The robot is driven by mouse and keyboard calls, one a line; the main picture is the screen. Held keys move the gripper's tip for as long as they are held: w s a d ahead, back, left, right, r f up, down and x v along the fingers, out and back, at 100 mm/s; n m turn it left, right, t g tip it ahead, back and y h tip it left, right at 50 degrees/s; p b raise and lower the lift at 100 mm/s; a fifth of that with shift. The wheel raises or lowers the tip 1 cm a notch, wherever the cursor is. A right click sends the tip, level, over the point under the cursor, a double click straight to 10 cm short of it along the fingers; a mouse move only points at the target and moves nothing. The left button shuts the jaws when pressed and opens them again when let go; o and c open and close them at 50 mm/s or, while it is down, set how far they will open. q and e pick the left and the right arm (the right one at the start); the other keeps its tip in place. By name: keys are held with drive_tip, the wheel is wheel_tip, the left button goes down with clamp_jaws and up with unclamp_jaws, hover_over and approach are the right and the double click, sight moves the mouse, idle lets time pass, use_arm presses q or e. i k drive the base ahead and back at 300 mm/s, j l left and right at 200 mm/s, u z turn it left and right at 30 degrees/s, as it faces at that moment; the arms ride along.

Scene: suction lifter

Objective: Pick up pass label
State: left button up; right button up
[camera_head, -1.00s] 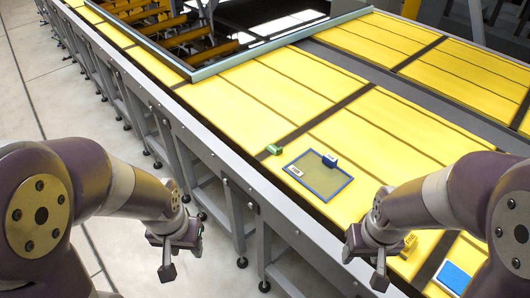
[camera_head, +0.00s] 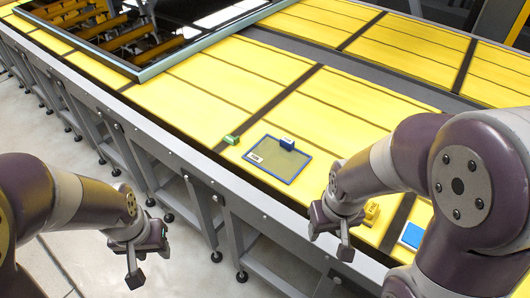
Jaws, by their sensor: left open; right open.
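No thing can be read plainly as the pass label. A flat mat with a blue rim (camera_head: 268,180) lies on the yellow table (camera_head: 195,95). A small white tag with dark marks (camera_head: 256,157) lies at its left corner, and a small blue and white block (camera_head: 287,143) stands at its far edge. A small green block (camera_head: 231,139) lies left of the mat. My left gripper (camera_head: 137,262) is open and empty, out over the floor left of the table. My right gripper (camera_head: 330,238) is open and empty near the table's front edge, right of and nearer than the mat.
A yellow block (camera_head: 371,213) lies beside my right gripper, partly hidden by my arm. A blue pad with a white edge (camera_head: 412,235) is at the right. A grey frame (camera_head: 150,74) borders an opening at the back left. The table behind the mat is clear.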

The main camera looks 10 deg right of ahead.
sight(232, 141)
drive_tip(key=i+j+u, duration=0.1)
drive_tip(key=i, duration=0.4)
drive_tip(key=i+j+u, duration=0.15)
drive_tip(key=i, duration=0.3)
